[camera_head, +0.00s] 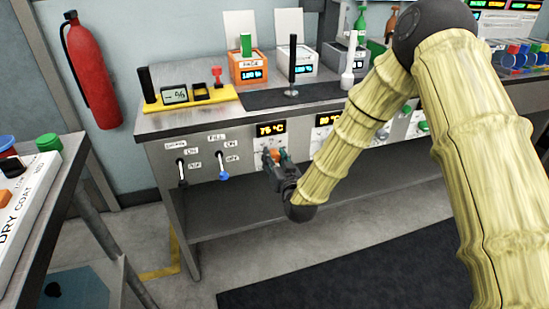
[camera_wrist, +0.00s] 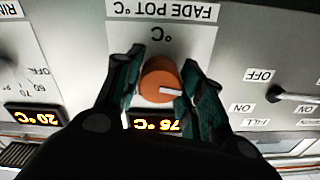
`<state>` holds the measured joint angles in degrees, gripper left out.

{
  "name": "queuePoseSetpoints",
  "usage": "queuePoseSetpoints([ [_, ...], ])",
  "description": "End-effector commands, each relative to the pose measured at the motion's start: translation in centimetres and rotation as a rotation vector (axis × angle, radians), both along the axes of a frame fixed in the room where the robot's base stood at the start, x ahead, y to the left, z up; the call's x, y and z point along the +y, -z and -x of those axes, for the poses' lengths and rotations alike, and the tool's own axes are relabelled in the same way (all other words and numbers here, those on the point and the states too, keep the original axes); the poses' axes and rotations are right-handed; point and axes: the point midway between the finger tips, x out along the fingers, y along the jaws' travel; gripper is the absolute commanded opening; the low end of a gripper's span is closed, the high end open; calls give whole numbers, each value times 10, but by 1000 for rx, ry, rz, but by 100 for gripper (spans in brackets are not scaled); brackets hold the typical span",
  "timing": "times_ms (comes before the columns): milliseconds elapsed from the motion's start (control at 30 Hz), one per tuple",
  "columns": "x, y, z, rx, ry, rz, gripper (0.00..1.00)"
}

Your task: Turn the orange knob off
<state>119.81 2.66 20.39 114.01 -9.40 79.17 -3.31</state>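The orange knob (camera_wrist: 160,80) sits on a white plate under the inverted "FADE POT °C" label in the wrist view. Its white pointer mark points right and slightly down in that picture. The yellow display (camera_wrist: 158,125) beside it reads about 76 °C. My gripper (camera_wrist: 164,62) has one finger on each side of the knob, with its tips at the knob's edges. Whether the fingers press on it cannot be told. In the head view my gripper (camera_head: 275,158) is at the bench's front panel below the display (camera_head: 271,129), and a little orange shows between the fingers.
Two lever switches, one black-tipped (camera_head: 182,171) and one blue-tipped (camera_head: 222,165), stick out left of my gripper. A second display (camera_wrist: 36,115) reading 20 °C is at left in the wrist view. The bench top (camera_head: 200,115) holds several instruments.

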Motion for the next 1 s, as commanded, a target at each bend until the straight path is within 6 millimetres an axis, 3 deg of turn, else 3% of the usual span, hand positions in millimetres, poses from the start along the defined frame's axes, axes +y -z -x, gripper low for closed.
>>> queuePoseSetpoints([
  [67, 0, 0, 0, 0, 0, 0, 58],
  [533, -3, -1, 8, -1, 0, -1, 58],
  [1000, -27, 0, 84, 1, 0, -1, 58],
])
